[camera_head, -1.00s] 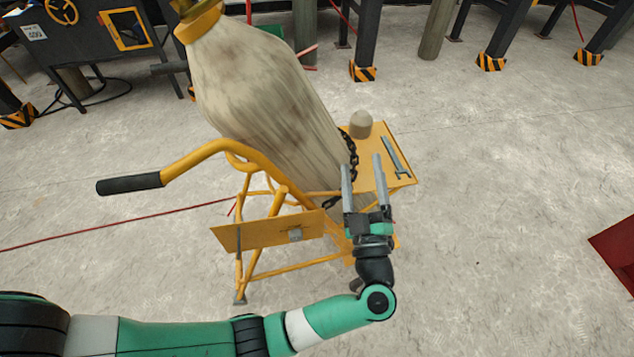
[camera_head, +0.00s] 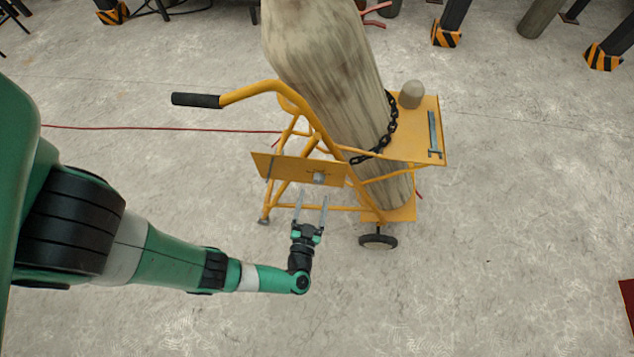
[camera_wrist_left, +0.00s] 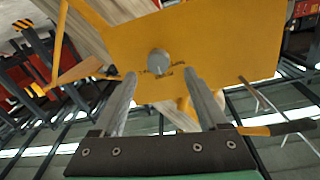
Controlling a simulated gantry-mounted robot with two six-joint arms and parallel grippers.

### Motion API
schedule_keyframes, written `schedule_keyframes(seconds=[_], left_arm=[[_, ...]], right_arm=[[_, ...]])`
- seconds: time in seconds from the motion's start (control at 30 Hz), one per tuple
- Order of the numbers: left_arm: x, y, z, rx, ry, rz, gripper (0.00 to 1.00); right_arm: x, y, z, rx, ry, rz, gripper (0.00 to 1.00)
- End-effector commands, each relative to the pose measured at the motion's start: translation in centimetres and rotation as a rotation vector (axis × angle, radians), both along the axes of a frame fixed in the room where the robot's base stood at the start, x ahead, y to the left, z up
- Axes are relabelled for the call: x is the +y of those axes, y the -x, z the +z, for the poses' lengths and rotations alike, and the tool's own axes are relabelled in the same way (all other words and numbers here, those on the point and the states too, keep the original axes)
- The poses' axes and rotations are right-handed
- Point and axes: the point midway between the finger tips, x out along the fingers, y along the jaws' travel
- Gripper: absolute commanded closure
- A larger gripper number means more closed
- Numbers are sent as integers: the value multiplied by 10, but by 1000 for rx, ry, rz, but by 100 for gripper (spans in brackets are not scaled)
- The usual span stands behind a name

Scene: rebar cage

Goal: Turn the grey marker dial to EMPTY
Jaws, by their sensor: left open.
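The grey marker dial (camera_head: 319,178) is a small round knob on the yellow plate (camera_head: 276,167) of the cart. In the left wrist view the dial (camera_wrist_left: 159,62) sits near the middle of the plate (camera_wrist_left: 225,45), with small dark lettering around its lower side that I cannot read. My left gripper (camera_head: 312,196) is open and empty, its fingers pointing at the plate. In the left wrist view the dial shows between and just beyond the fingertips (camera_wrist_left: 160,76), apparently apart from them. My right gripper is in no view.
The yellow cart (camera_head: 294,93) carries a tall worn cylinder (camera_head: 335,75) held by a black chain (camera_head: 391,120). Its side shelf (camera_head: 408,145) holds a rounded cap (camera_head: 411,95) and a wrench (camera_head: 433,132).

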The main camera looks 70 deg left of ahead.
Motion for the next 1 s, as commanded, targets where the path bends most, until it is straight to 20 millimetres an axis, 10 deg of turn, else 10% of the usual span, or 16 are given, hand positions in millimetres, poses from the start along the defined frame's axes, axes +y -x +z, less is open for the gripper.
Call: schedule_keyframes(seconds=[0.3, 0.63, 1.0], left_arm=[[43, -25, -1, -2, 1, 2, 24], [47, -28, 1, -1, 1, -1, 24], [47, -28, 0, -1, 1, -1, 91]], right_arm=[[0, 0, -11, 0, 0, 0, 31], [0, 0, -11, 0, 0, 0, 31], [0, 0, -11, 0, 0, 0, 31]])
